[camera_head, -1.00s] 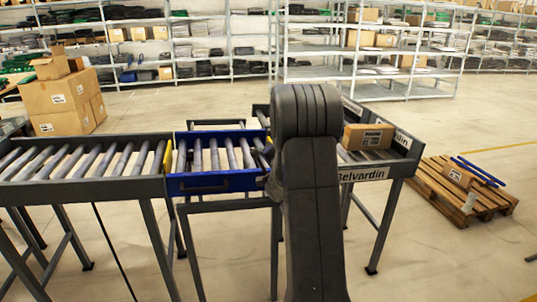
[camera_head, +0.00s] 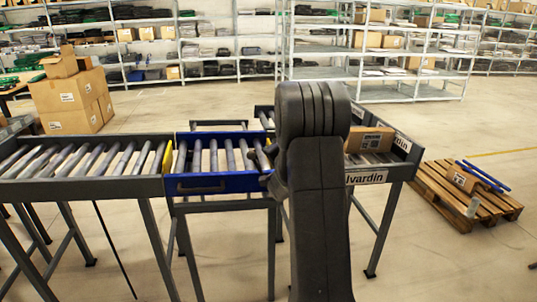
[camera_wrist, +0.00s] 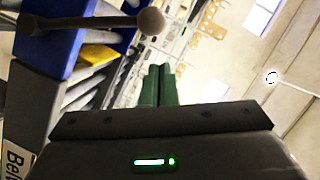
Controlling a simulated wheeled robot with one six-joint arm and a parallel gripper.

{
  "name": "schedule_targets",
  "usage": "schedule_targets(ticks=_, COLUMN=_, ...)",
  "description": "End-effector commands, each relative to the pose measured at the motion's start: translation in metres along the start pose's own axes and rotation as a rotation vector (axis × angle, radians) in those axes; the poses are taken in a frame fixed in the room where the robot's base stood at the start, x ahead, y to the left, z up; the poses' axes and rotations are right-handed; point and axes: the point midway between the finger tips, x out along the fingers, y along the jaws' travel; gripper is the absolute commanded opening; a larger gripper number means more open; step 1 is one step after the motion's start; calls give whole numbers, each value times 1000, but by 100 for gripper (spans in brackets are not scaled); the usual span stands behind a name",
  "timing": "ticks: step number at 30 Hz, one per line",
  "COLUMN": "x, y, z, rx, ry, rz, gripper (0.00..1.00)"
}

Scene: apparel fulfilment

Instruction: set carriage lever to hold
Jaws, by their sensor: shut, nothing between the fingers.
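The blue roller carriage (camera_head: 215,184) stands between the left conveyor and the right one in the head view. My gripper (camera_wrist: 160,85) shows in the wrist view as two green fingers, shut together and empty. The knob appears just above the fingertips in that picture, apart from them. In the head view my dark arm hides the carriage's right end and most of the lever area.
The left roller conveyor (camera_head: 85,187) meets the carriage beside a yellow piece (camera_head: 167,157). A carton (camera_head: 369,139) sits on the right conveyor, marked with a partly covered sign (camera_head: 366,178). A wooden pallet (camera_head: 450,200) lies at right.

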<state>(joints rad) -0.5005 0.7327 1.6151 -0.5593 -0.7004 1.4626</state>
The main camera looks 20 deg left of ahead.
Motion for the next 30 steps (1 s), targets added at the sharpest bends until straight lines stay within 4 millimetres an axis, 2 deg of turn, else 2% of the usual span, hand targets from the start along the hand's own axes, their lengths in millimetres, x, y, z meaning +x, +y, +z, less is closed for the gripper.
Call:
schedule_targets(ticks=16, x=-88, y=-2, z=-1, rx=1, ry=2, rz=1, gripper=0)
schedule_targets(ticks=21, x=-99, y=-2, z=0, rx=1, ry=0, rz=2, gripper=0)
schedule_targets(ticks=30, x=-100, y=-2, z=0, rx=1, ry=0, rz=1, gripper=0)
